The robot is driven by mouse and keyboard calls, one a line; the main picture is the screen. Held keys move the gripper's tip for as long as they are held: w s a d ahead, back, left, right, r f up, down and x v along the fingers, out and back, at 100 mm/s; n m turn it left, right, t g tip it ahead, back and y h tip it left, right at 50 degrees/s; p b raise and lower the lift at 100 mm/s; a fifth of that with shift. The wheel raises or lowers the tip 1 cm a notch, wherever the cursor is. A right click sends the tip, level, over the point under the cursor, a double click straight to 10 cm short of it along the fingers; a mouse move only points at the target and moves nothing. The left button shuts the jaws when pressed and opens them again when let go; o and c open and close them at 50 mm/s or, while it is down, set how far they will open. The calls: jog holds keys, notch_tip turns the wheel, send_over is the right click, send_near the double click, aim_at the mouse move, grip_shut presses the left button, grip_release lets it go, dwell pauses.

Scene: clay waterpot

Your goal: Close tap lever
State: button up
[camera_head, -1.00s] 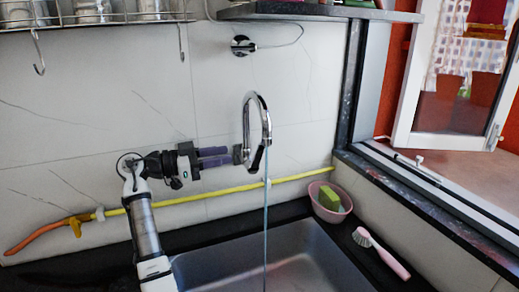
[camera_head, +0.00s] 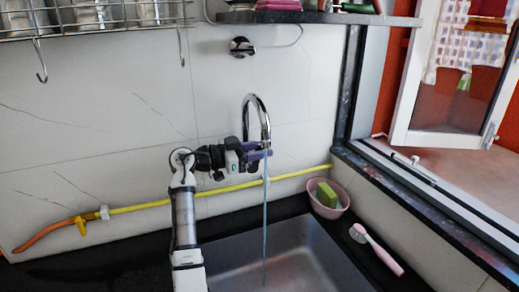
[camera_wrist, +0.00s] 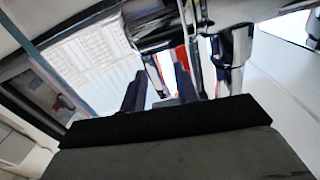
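The chrome tap (camera_head: 260,112) has a curved spout, and a thin blue water stream (camera_head: 265,215) runs from it into the sink. The tap also shows as chrome parts close up in the wrist view (camera_wrist: 230,50). My gripper (camera_head: 262,153) is at the lower part of the tap, its purple fingers reaching past the spout. In the wrist view the two dark fingers (camera_wrist: 160,88) stand apart with nothing clearly held between them. I cannot make out the lever in the head view; my gripper covers that area.
A metal sink (camera_head: 290,255) lies below the tap. A pink bowl with a green sponge (camera_head: 327,196) and a pink brush (camera_head: 377,250) stand on the right counter. A yellow hose (camera_head: 150,204) runs along the wall. A shelf (camera_head: 320,18) hangs above.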

grip_shut()
jog(key=shift+f, duration=0.1)
jog(key=shift+f+b, duration=0.1)
jog(key=shift+b, duration=0.65)
jog(key=b, duration=0.1)
jog(key=h+b, duration=0.1)
jog(key=shift+s+a+t+b, duration=0.15)
jog(key=shift+a+t+b, duration=0.15)
jog(key=shift+b, duration=0.1)
jog(key=b, duration=0.1)
jog(key=h+b, duration=0.1)
jog(key=b, duration=0.1)
jog(key=shift+s+a+h, duration=0.15)
jog(key=shift+a+h, duration=0.15)
jog(key=shift+a, duration=0.05)
jog(key=shift+s+a+r+t+h+b, duration=0.1)
jog(key=shift+a+r+t+h+b, duration=0.25)
jog(key=shift+b, duration=0.55)
jog(key=shift+d+r, duration=0.1)
